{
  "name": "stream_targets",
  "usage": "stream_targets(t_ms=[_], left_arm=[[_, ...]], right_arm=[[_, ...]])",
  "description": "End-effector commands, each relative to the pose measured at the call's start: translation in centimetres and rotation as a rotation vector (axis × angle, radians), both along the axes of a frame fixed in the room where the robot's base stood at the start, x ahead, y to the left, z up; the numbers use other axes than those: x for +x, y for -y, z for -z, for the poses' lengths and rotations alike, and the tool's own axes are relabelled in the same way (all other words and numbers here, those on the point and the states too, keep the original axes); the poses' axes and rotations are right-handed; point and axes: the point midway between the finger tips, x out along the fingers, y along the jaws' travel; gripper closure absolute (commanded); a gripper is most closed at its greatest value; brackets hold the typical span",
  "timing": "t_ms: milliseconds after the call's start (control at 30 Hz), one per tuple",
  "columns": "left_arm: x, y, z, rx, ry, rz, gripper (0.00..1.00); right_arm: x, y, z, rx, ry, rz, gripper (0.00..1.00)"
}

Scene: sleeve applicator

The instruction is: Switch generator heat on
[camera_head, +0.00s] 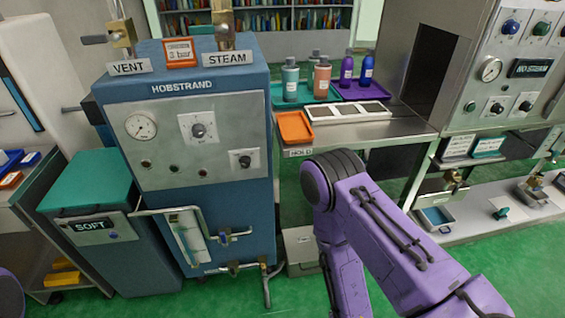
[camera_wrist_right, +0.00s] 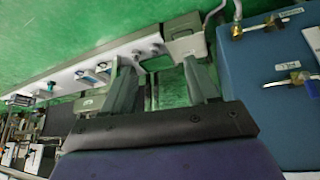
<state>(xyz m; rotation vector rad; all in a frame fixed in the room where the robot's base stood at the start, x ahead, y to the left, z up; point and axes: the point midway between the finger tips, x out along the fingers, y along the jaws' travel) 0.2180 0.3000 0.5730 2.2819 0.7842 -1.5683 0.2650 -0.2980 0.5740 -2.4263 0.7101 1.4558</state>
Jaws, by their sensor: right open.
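The blue generator (camera_head: 222,95), lettered HOBSTRAND, stands left of centre in the head view. Its grey front panel has a round gauge (camera_head: 141,126), an upper rotary knob (camera_head: 198,130) and a lower right knob (camera_head: 244,160). Small dark buttons or lamps sit low on the panel. The knob labels are too small to read. My right arm's purple links show right of the generator, and its gripper is hidden in the head view. In the right wrist view my right gripper (camera_wrist_right: 160,88) is open and empty, apart from a blue box with brass valves (camera_wrist_right: 265,80), apparently the generator. My left gripper is not in view.
A teal-topped SOFT box (camera_head: 92,195) stands left of the generator. A counter with an orange tray (camera_head: 295,127) and several bottles is to the right, beside a grey control cabinet (camera_head: 510,85).

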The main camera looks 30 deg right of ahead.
Motion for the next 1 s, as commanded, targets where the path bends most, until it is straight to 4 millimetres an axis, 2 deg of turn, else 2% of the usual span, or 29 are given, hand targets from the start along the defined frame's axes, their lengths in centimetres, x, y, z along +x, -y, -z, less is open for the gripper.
stream_targets(t_ms=[33, 67, 100, 167, 200, 300, 400, 500, 633, 800, 1000], left_arm=[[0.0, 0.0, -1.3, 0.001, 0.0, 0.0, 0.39], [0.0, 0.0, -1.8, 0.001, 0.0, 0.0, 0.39], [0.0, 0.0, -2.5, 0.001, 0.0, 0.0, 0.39], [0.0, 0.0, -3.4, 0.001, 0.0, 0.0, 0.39], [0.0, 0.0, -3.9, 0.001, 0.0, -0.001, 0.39], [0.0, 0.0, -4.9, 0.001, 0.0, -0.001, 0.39], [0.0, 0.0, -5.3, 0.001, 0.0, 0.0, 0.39], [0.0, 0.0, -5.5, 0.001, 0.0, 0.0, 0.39], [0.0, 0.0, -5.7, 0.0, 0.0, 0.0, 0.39], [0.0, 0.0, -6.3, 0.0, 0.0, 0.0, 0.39], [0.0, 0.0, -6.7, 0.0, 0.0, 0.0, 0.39]], right_arm=[[4.9, -1.0, -2.1, -0.034, 0.116, -0.068, 0.41], [8.1, -1.7, -3.4, -0.064, 0.195, -0.112, 0.41], [12.4, -2.9, -5.6, -0.112, 0.308, -0.169, 0.41], [18.4, -5.0, -9.7, -0.189, 0.475, -0.238, 0.41], [21.7, -6.6, -12.5, -0.24, 0.577, -0.272, 0.41], [27.6, -10.0, -19.4, -0.356, 0.786, -0.316, 0.41], [30.5, -12.3, -24.1, -0.433, 0.913, -0.321, 0.41], [31.8, -13.1, -25.8, -0.467, 0.96, -0.318, 0.41], [33.7, -12.6, -26.0, -0.471, 0.964, -0.315, 0.41], [37.5, -11.4, -25.9, -0.47, 0.961, -0.315, 0.41], [40.7, -10.5, -25.8, -0.469, 0.959, -0.318, 0.41]])
